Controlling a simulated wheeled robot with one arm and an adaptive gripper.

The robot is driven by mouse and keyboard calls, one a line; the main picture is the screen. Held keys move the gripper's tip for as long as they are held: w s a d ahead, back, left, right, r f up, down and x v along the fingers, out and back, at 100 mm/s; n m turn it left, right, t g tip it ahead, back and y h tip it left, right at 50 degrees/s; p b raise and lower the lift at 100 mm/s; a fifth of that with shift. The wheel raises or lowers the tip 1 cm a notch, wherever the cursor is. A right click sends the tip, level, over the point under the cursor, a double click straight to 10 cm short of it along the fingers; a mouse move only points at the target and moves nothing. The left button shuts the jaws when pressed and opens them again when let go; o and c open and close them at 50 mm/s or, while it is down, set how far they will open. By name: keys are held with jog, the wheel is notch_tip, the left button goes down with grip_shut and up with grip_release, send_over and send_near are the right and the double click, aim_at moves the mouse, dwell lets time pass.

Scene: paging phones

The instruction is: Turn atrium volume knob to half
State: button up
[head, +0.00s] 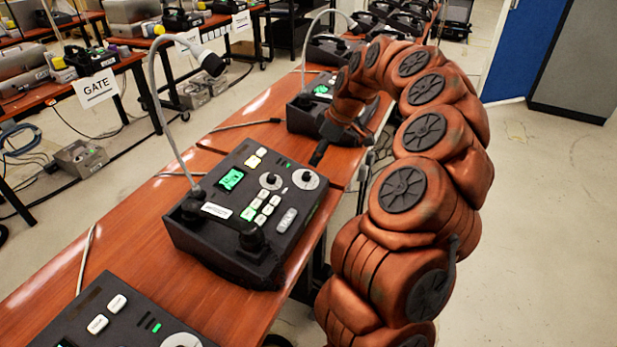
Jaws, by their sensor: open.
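A black paging console (240,215) stands on the near wooden table, with a gooseneck microphone (165,85) rising from its left side. Two round white dials with dark knobs, a left knob (271,180) and a right knob (306,178), sit on its upper right part. Their lettering is too small to read, so I cannot tell which is the atrium volume knob or its exact setting. My gripper (317,158) is open, above the table edge just beyond the right knob, apart from it. The fingers show small and dark, and nothing is seen in them.
Another console (115,320) lies at the near left, cut off by the frame. A further console (305,110) stands behind my gripper, partly hidden by my arm. The wooden table (130,230) is bare left of the middle console. Open floor (545,220) lies to the right.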

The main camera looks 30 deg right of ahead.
aim_at(307, 174)
jog(key=shift+p+x, duration=0.7)
jog(key=shift+x, duration=3.2)
jog(key=shift+c, duration=0.3)
grip_shut()
